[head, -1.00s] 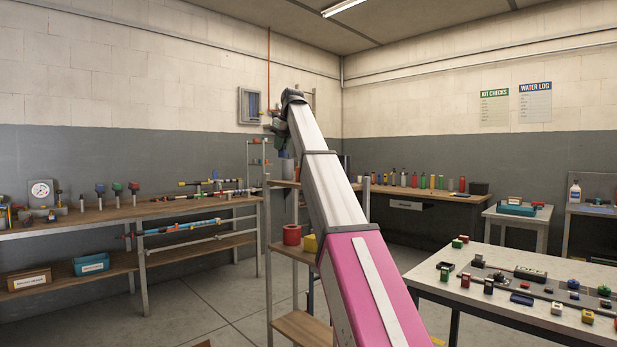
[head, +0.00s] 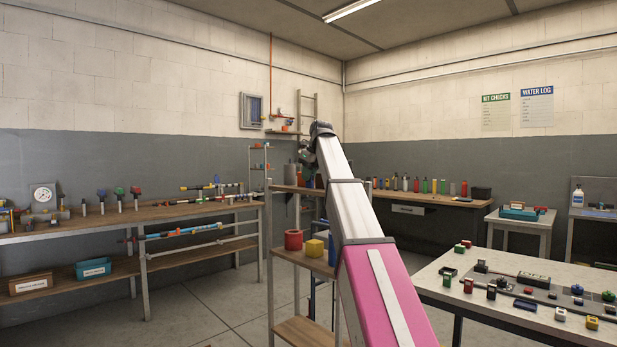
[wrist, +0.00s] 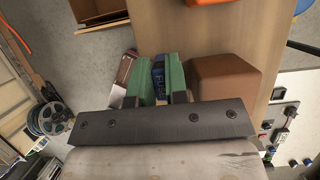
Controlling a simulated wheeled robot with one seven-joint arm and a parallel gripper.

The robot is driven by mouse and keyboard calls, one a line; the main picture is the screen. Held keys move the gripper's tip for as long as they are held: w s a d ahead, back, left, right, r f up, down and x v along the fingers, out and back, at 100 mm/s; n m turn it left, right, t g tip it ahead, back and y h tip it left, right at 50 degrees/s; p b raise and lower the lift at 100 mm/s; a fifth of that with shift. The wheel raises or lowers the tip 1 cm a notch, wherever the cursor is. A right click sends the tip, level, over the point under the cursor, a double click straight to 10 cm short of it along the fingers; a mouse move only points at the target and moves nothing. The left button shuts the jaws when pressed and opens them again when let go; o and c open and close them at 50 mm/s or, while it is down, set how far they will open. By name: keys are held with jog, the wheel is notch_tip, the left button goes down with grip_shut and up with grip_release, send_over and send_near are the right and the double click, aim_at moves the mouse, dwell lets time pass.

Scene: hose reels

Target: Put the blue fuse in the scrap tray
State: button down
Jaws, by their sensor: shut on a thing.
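The blue fuse (wrist: 158,66), with lettering on its face, sits between the two green finger pads of my gripper (wrist: 157,84) in the wrist view. The gripper is shut on it. In the head view my gripper (head: 305,168) is small and dark at the far end of my raised arm, above the metal shelf unit, and the fuse cannot be made out there. I cannot tell which container is the scrap tray; a teal bin (head: 93,270) with an unreadable label stands on the lower left shelf, and a teal tray (head: 517,214) stands on a small back-right table.
The shelf unit (head: 298,328) holds a red roll (head: 293,239) and a yellow block (head: 315,248). A brown block (wrist: 226,77) is close beside the fingers in the wrist view. A cluttered white table (head: 440,281) stands at right. Floor is clear at left centre.

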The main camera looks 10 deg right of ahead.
jog(key=shift+f, duration=0.2)
jog(key=c, duration=1.4)
grip_release()
